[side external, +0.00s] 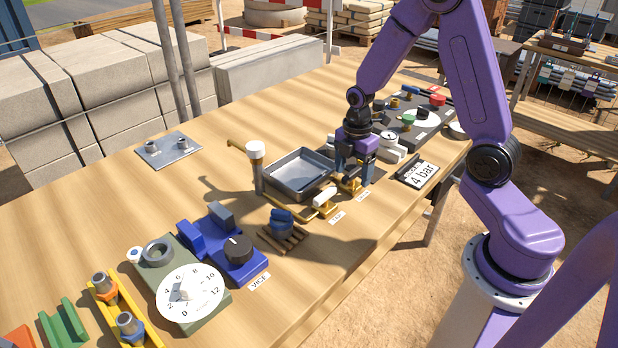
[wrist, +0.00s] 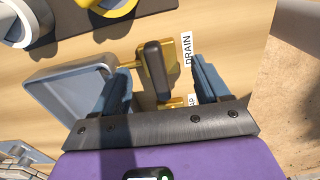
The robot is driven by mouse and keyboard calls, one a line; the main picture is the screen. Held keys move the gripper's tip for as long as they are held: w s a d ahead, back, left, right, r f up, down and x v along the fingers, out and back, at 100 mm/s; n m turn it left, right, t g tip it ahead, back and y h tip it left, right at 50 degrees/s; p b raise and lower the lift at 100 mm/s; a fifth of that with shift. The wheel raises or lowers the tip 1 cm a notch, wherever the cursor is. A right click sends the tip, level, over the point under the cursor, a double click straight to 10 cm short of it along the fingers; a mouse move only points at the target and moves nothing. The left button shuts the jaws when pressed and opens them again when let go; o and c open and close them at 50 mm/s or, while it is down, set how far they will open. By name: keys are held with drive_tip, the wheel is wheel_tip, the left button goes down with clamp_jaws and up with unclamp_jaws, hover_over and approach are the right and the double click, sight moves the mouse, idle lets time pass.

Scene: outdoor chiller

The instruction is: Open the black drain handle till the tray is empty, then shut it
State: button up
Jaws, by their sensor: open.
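The black drain handle (wrist: 154,68) sits on a brass valve beside the DRAIN label (wrist: 187,50) in the wrist view. My gripper (wrist: 161,75) is open, with one blue finger on each side of the handle and a gap visible to each. In the side view my gripper (side external: 353,178) is low over the valve and mostly hides the handle. The grey tray (side external: 293,190) stands just left of it, and its rim also shows in the wrist view (wrist: 62,72). I cannot tell how much liquid it holds.
A white-handled brass valve (side external: 325,196) sits at the tray's front. A white-capped pipe (side external: 256,165) stands at its left. A blue vice (side external: 225,245) and a dial gauge (side external: 190,295) lie further left.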

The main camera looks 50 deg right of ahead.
sight(353, 172)
drive_tip(key=shift+r, duration=3.4)
wheel_tip(353, 172, up, 16)
drive_tip(key=r, duration=0.1)
drive_tip(key=s+a+f+m, duration=0.2)
drive_tip(key=s+a+f, duration=0.4)
drive_tip(key=s+a, duration=0.45)
drive_tip(key=s+a+f+m, duration=0.1)
drive_tip(key=s+f, duration=0.1)
drive_tip(key=s, duration=0.4)
drive_tip(key=s+a+f+m, duration=0.1)
drive_tip(key=s+f+m, duration=0.1)
drive_tip(key=s, duration=0.5)
drive_tip(key=shift+a+f, duration=0.2)
drive_tip(key=shift+f, duration=0.4)
